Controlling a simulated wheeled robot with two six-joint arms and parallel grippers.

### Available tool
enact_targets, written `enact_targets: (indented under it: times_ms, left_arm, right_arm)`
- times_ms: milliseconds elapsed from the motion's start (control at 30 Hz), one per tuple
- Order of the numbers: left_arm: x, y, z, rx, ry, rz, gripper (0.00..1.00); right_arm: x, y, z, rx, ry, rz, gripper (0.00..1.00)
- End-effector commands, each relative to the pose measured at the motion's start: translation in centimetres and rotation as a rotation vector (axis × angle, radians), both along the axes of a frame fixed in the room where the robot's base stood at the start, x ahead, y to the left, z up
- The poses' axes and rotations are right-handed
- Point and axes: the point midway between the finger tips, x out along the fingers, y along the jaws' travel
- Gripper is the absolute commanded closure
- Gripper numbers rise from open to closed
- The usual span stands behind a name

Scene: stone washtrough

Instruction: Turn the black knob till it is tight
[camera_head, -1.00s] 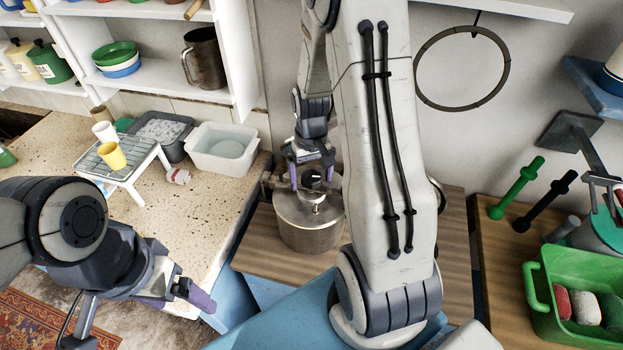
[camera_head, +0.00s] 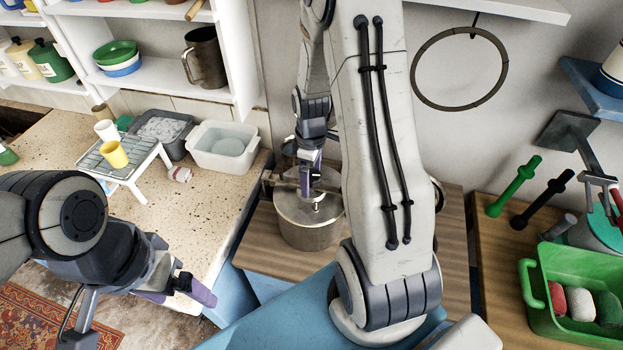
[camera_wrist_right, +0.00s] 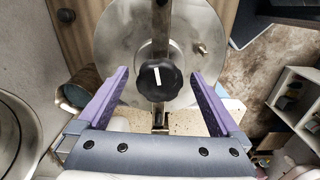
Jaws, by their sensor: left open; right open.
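The black knob (camera_wrist_right: 160,82) sits at the middle of the round metal lid (camera_wrist_right: 122,38) in the right wrist view. Its white mark points nearly straight up there. My right gripper (camera_wrist_right: 160,74) is open, with one purple finger on each side of the knob and a gap to both. In the head view my right gripper (camera_head: 310,184) is over the lidded metal pot (camera_head: 308,232); the knob is hidden behind it. My left gripper (camera_head: 186,290) is open and empty at the lower left, in front of the speckled counter.
The pot stands on a wooden top (camera_head: 262,255). A metal bar (camera_wrist_right: 160,118) runs across the lid beneath the knob. A small fitting (camera_wrist_right: 201,47) stands on the lid. A white basin (camera_head: 222,148) and a rack (camera_head: 125,160) are on the counter; a green crate (camera_head: 535,315) is at right.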

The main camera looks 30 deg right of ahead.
Motion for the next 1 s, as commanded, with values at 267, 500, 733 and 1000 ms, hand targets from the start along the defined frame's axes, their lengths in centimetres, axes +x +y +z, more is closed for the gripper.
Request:
enact_targets:
  times_ms: [267, 500, 733, 1000]
  left_arm:
    - [0.0, 0.0, 0.0, 0.000, 0.000, 0.000, 0.15]
    - [0.0, 0.0, 0.3, 0.000, 0.000, 0.000, 0.15]
    - [0.0, 0.0, 0.8, 0.000, 0.000, 0.000, 0.15]
    - [0.0, 0.0, 1.3, 0.000, 0.000, 0.000, 0.15]
  right_arm:
    - [0.0, 0.0, 0.0, 0.000, 0.000, -0.002, 0.62]
    - [0.0, 0.0, 0.1, 0.000, 0.001, -0.155, 0.62]
    - [-0.1, 0.0, 0.1, 0.000, 0.003, -0.514, 0.62]
    - [0.0, 0.0, 0.1, 0.000, 0.001, -0.930, 0.62]
